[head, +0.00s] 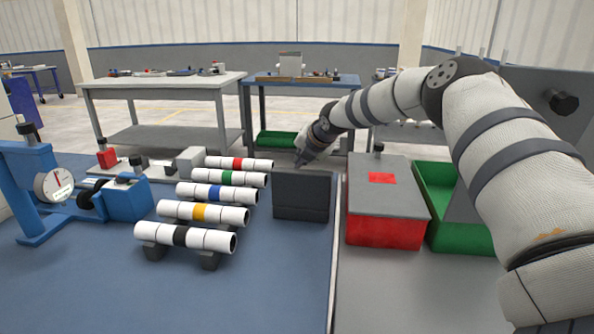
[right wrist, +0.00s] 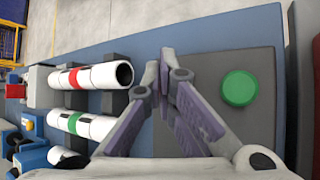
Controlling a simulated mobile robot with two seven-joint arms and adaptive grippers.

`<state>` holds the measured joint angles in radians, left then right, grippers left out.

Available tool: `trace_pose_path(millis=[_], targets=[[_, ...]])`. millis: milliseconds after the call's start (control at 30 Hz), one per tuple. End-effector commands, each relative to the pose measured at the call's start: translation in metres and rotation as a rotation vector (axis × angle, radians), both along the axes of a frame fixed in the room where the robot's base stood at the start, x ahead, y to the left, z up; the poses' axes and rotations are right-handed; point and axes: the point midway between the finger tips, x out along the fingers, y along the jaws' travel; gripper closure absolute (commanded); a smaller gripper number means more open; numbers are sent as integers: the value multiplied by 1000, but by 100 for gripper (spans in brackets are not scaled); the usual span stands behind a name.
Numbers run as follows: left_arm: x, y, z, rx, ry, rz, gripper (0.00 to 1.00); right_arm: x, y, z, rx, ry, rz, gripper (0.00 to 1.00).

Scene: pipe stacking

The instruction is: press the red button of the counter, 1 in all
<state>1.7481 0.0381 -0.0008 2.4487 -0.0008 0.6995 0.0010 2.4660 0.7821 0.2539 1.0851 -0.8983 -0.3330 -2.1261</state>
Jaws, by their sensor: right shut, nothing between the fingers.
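A dark grey box (head: 301,195), which may be the counter, stands on the blue mat. In the right wrist view its grey face (right wrist: 226,138) carries a round green button (right wrist: 240,88). I see no red button on it; my fingers cover part of that face. My right gripper (head: 300,160) is shut and empty, pointing down at the top of the box. In the right wrist view the shut fingertips (right wrist: 164,62) lie between the green button and the pipes. I cannot tell whether they touch the box. My left gripper is out of view.
Several white pipes with coloured bands (head: 199,214) lie on supports left of the box. A red box with a grey lid (head: 388,213) and a green bin (head: 436,190) stand to the right. A blue gauge device (head: 48,195) is at far left. The front mat is clear.

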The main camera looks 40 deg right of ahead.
Motion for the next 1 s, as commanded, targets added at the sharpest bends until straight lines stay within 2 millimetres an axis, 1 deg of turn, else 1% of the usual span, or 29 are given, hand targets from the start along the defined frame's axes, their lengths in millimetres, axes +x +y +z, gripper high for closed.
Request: trace_pose_path(millis=[33,133,467,800,1000], targets=[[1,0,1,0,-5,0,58,0,0,6,0,-4,0,100],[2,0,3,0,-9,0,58,0,0,11,0,-3,-1,100],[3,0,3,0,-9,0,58,0,0,13,-1,-3,0,100],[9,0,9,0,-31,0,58,1,0,49,-2,-8,1,100],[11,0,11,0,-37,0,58,0,0,62,0,-4,1,100]])
